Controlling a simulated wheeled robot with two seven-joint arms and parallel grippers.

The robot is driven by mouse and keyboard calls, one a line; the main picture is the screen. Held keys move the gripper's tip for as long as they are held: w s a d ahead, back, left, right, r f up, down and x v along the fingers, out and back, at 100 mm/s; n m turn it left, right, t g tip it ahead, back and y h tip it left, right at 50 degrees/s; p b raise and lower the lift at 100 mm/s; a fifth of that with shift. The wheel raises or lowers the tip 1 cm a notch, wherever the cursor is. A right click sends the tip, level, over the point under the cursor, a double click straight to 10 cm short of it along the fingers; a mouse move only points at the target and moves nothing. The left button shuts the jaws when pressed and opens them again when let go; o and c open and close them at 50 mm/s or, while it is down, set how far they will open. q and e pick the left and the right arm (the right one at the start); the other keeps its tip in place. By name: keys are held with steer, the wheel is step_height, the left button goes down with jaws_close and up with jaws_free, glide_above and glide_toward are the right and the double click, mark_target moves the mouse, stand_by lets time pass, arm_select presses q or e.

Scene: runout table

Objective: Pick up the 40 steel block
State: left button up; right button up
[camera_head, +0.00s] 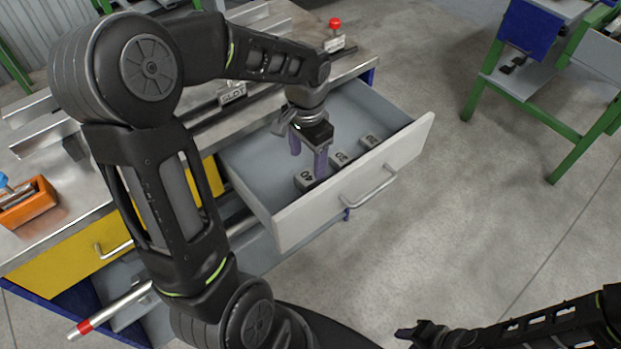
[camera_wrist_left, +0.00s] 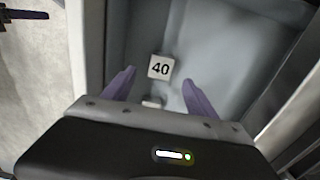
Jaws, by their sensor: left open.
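The 40 steel block (camera_head: 304,179) is a small light grey block with a black 40 on its top. It lies on the floor of the open drawer (camera_head: 255,167), near the front panel. My left gripper (camera_head: 307,160) is open and empty, fingers pointing down into the drawer, close to the block. In the left wrist view the 40 block (camera_wrist_left: 160,67) shows ahead of and between the purple fingers (camera_wrist_left: 158,95), touching neither. A second small block (camera_wrist_left: 152,102) is partly hidden by the gripper body. My right gripper (camera_head: 420,332) is low in the head view, apart from the drawer.
Two more numbered blocks, one in the middle (camera_head: 340,159) and one at the right (camera_head: 370,141), lie in the drawer. The drawer's front panel (camera_head: 400,160) and side walls stand around them. An orange bin (camera_head: 28,208) sits on the bench at left.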

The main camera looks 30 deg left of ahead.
mark_target(307, 176)
arm_select(q)
steer(key=shift+f, duration=1.3)
steer(key=shift+a+f, duration=0.1)
steer(key=shift+f, duration=2.55)
jaws_close()
steer(key=shift+r, duration=0.1)
